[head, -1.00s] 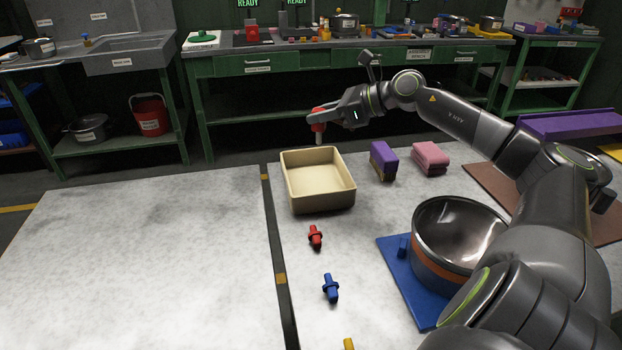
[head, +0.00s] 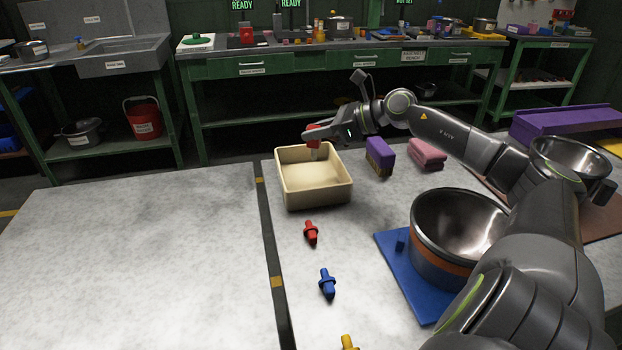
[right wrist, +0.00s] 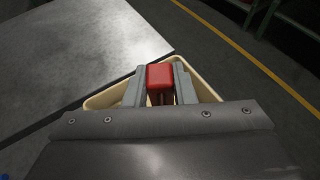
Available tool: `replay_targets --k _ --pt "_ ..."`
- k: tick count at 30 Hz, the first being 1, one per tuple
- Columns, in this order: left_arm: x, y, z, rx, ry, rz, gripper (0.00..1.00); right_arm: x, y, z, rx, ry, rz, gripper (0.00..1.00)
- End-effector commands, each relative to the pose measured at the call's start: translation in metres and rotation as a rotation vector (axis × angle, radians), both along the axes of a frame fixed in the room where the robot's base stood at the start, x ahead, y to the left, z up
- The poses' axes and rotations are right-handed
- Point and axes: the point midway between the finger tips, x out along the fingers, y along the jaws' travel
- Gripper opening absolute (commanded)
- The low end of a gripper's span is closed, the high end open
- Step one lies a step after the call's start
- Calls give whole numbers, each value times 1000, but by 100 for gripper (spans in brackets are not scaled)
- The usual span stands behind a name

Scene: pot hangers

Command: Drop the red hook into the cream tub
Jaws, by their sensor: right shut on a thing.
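The cream tub (head: 316,193) stands open on the grey table, left of the purple block. My right gripper (head: 317,137) is shut on a red piece with a pale lower end, which I take as the red hook (head: 312,131). The hook is upright over the back part of the tub, its pale end overlapping the tub's inside in the head view. In the right wrist view the red hook (right wrist: 160,75) sits between the two fingers, with the tub's rim (right wrist: 207,90) around and below it. My left gripper is not in view.
A red peg (head: 311,232), a blue peg (head: 327,284) and a yellow peg (head: 348,342) lie in front of the tub. A steel pot (head: 440,255) stands on a blue mat (head: 408,285). Purple (head: 380,157) and pink (head: 426,153) blocks are right of the tub.

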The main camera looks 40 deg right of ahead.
Motion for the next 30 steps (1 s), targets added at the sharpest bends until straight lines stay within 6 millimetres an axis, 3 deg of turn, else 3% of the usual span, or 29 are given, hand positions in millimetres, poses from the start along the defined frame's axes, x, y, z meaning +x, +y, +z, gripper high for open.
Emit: replay_targets --k 6,7,13,23,30 --pt "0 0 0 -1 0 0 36 0 0 0 1 -1 0 0" --pt "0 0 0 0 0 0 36 0 0 0 1 -1 0 24" --pt "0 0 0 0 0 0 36 0 0 0 1 -1 0 49" --pt "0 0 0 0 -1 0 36 -1 -1 0 -1 1 0 49" --pt "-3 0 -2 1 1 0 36 -13 -8 5 -4 4 3 49"
